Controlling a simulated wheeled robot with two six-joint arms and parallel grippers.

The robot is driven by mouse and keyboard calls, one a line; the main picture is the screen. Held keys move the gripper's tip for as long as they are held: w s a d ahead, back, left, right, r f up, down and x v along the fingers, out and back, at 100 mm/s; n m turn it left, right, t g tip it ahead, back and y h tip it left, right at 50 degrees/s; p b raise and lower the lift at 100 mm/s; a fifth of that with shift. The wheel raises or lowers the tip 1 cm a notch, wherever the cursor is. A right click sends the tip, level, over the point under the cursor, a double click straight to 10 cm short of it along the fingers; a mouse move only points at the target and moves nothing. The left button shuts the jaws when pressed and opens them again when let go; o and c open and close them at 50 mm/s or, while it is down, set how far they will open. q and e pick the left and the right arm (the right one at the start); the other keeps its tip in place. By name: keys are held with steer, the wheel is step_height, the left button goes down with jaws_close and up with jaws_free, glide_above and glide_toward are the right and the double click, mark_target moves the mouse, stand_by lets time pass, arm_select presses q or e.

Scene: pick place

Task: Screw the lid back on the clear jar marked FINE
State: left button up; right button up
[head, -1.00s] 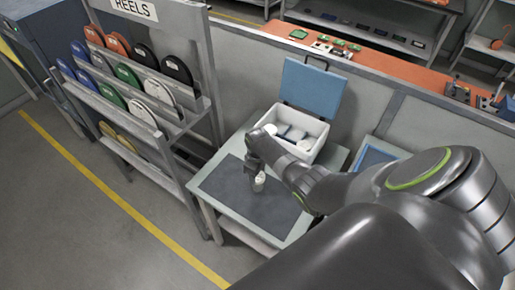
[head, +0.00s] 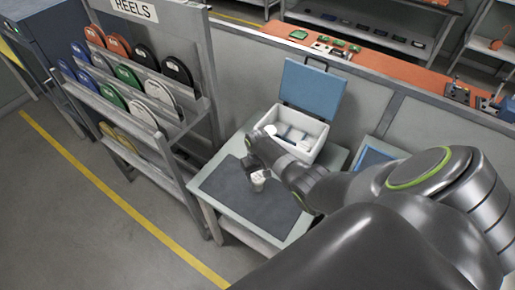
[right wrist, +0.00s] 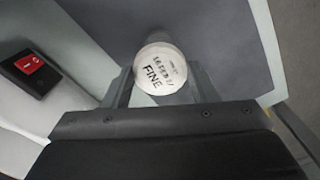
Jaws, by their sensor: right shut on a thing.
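The small jar (head: 258,187) stands on the dark mat (head: 225,186) of the small table. Its white lid (head: 258,177) is at its top. In the right wrist view the round white lid top (right wrist: 160,70) faces me and reads FINE. My right gripper (head: 257,173) points down over the jar. Its two fingers (right wrist: 162,88) are shut on the lid from both sides. I cannot tell how far the lid is threaded. My left gripper is not in view.
A white box (head: 316,149) with an open blue lid (head: 311,86) stands behind the jar, with white and blue things inside. A reel rack (head: 200,150) stands to the left. A blue-topped tray (head: 372,160) is at the right. The mat around the jar is clear.

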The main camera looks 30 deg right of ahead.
steer(key=o, duration=1)
steer(key=shift+c, duration=1.1)
steer(key=shift+r, duration=0.15)
steer(key=shift+r, duration=1.1)
